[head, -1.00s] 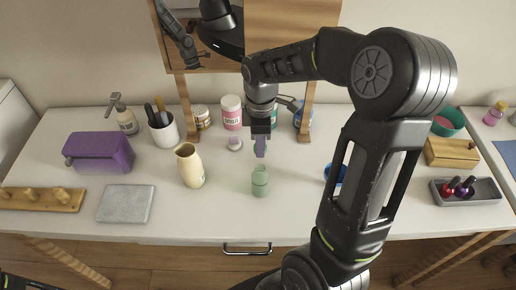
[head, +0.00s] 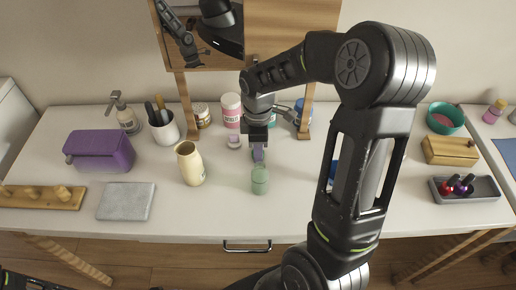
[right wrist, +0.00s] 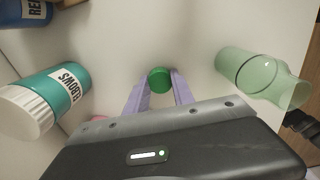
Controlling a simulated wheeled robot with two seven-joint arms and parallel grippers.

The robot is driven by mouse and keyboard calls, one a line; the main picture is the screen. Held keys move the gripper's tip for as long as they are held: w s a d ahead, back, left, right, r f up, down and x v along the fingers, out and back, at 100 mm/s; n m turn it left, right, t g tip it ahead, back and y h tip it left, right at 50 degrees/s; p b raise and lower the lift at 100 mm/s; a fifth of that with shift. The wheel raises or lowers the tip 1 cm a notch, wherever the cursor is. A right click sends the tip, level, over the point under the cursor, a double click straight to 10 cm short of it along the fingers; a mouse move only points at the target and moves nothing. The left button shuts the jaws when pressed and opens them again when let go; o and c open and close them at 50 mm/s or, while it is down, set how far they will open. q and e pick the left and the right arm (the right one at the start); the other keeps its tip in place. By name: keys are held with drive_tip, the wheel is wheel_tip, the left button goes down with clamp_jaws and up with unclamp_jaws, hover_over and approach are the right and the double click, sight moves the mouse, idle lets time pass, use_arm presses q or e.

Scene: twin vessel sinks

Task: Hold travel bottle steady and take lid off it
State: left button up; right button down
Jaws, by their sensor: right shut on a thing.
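The travel bottle (head: 260,182), pale green and translucent, stands on the white counter just in front of my right gripper (head: 258,158). It also shows at the right of the right wrist view (right wrist: 262,78), apart from the fingers. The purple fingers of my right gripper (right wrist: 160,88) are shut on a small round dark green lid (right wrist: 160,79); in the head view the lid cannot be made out. No gripper is seen on the bottle. My left gripper is not in view.
A cream vase (head: 190,165) stands left of the bottle, with a grey slab (head: 126,201) and purple box (head: 99,152) beyond. A teal jar (right wrist: 45,98) is near the gripper. A grey tray (head: 480,192) lies at right. The counter's front middle is clear.

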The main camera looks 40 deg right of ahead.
drive_tip(key=shift+f, duration=0.2)
drive_tip(key=c, duration=1.1)
unclamp_jaws()
drive_tip(key=shift+r, duration=0.1)
drive_tip(key=shift+r, duration=3.9)
